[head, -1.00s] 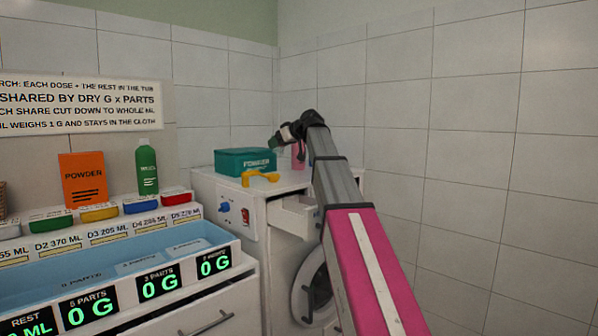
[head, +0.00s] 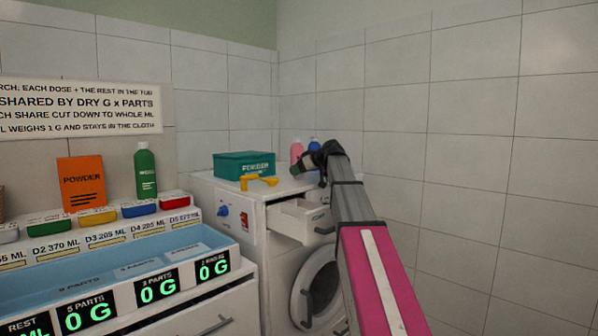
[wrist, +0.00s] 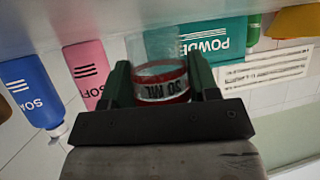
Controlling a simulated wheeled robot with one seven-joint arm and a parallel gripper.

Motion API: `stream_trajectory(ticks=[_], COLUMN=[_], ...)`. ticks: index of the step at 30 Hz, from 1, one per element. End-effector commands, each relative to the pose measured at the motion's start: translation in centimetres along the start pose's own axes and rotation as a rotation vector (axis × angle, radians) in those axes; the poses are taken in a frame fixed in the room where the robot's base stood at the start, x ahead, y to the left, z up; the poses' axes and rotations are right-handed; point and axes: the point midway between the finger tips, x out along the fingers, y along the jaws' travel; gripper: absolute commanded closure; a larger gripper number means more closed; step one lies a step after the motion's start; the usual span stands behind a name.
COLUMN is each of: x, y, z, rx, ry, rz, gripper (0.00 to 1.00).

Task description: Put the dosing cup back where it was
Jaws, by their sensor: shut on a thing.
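The dosing cup (wrist: 162,82) is clear with a red-edged band marked in ML, and it sits between my fingers in the wrist view. My gripper (head: 301,168) is shut on it, with one dark green finger on each side of the cup (wrist: 160,88). In the head view my gripper is at the top of the washing machine (head: 280,187), in front of the pink bottle (head: 296,150). The cup cannot be made out there. I cannot tell whether its base touches the surface.
A teal powder box (head: 230,167) and a yellow scoop (head: 258,183) are left of my gripper. The blue bottle (head: 314,145) stands beside the pink one. The machine's small drawer (head: 292,220) is open below. The tiled wall is close behind.

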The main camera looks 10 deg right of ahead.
Motion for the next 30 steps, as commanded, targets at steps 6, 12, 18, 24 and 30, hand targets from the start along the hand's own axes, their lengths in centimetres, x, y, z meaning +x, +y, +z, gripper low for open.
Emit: stream_trajectory(ticks=[6, 12, 18, 24, 30], x=[0.1, 0.2, 0.2, 0.0, -2.7], y=[0.0, 0.0, 0.0, 0.0, 0.0], z=[0.1, 0.3, 0.3, 0.0, 0.1], rx=[0.0, 0.0, 0.0, 0.0, 0.0], ry=[0.001, 0.0, 0.0, 0.001, 0.001], rz=[0.0, 0.0, 0.0, 0.0, 0.003], gripper=[0.71, 0.32, 0.2, 0.2, 0.2])
